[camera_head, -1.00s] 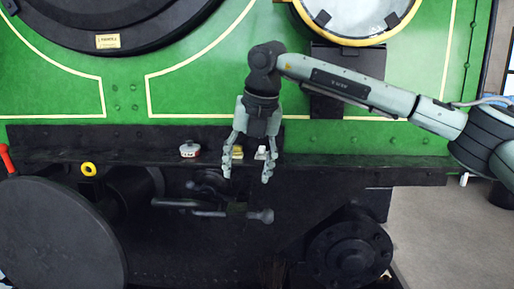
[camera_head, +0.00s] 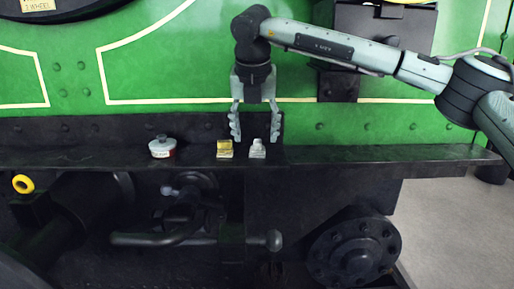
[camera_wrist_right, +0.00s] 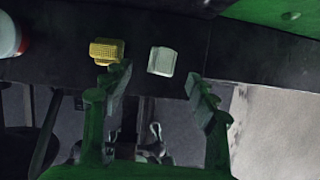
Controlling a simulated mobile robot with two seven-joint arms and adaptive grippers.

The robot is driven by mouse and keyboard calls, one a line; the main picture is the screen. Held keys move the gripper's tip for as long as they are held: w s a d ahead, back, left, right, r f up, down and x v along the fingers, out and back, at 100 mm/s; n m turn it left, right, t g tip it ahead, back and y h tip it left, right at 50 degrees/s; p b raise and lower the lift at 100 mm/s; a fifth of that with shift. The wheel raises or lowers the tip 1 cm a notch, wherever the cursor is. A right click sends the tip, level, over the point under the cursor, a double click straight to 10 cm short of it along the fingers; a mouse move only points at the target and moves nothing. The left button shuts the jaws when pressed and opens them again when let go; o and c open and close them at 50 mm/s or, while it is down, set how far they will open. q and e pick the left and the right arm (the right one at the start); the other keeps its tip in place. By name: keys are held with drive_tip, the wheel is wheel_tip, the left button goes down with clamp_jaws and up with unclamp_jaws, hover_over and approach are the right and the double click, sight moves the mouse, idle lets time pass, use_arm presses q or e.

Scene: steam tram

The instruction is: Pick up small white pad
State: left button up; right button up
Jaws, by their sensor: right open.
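The small white pad (camera_head: 257,149) sits on the dark ledge below the green panel, just right of a yellow pad (camera_head: 225,149). My right gripper (camera_head: 255,138) points down with its fingers apart and empty. In the head view its fingertips appear just above the white pad, one to each side. In the right wrist view the white pad (camera_wrist_right: 161,61) lies beyond the open fingers (camera_wrist_right: 161,88), roughly between them, and nothing touches it visibly. The yellow pad (camera_wrist_right: 106,50) is near the left finger there. My left gripper is not in view.
A white and red lidded pot (camera_head: 162,148) stands on the ledge (camera_head: 360,156) to the left. A dark bracket box (camera_head: 385,25) sticks out from the green wall (camera_head: 180,60) at upper right. The ledge right of the white pad is clear.

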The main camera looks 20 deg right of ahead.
sight(257, 143)
drive_tip(key=shift+x, duration=1.95)
drive_tip(key=shift+s+d, duration=0.15)
drive_tip(key=shift+d, duration=0.05)
drive_tip(key=c, duration=1.1)
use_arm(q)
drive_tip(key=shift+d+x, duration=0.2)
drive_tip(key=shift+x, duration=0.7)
use_arm(e)
drive_tip(key=shift+r, duration=0.1)
